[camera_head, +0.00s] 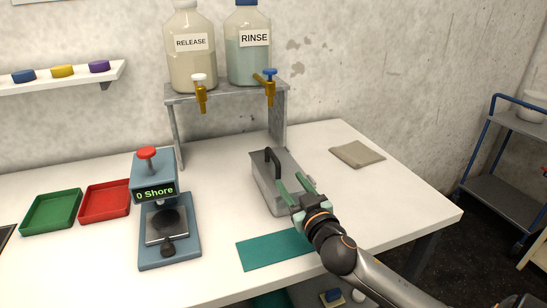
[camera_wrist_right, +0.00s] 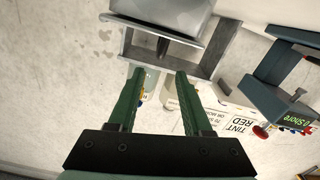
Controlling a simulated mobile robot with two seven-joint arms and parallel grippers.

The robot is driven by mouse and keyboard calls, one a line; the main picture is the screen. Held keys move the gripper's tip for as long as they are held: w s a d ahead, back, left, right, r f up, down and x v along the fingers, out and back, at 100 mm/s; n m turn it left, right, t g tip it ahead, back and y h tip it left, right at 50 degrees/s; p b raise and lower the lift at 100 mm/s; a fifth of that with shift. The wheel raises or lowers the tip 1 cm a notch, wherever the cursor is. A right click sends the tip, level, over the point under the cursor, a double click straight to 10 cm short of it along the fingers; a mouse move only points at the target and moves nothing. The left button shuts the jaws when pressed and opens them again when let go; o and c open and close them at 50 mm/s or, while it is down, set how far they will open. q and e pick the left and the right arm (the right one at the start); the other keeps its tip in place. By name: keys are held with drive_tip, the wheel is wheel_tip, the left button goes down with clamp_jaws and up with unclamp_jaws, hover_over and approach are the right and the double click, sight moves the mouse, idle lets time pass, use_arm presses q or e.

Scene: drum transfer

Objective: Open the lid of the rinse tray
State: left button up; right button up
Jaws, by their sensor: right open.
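The rinse tray (camera_head: 267,196) is a grey metal box on the white table, in front of the bottle stand. Its grey lid (camera_head: 288,163) lies flat on top and looks closed. In the right wrist view, turned upside down, the open fingers (camera_wrist_right: 160,73) point toward the stand and the tray (camera_wrist_right: 165,14) is at the top edge. My left gripper is not in view.
The stand (camera_head: 225,91) holds the RELEASE bottle (camera_head: 190,65) and RINSE bottle (camera_head: 247,60), with taps overhanging. A hardness tester (camera_head: 166,215) stands left of the tray. A teal mat (camera_head: 270,250) lies in front, a folded cloth (camera_head: 357,154) at the right.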

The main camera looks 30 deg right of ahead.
sight(280, 166)
drive_tip(key=p+x, duration=0.1)
drive_tip(key=x, duration=1)
drive_tip(key=shift+w, duration=0.15)
drive_tip(key=shift+c, duration=0.2)
clamp_jaws()
idle(1.0)
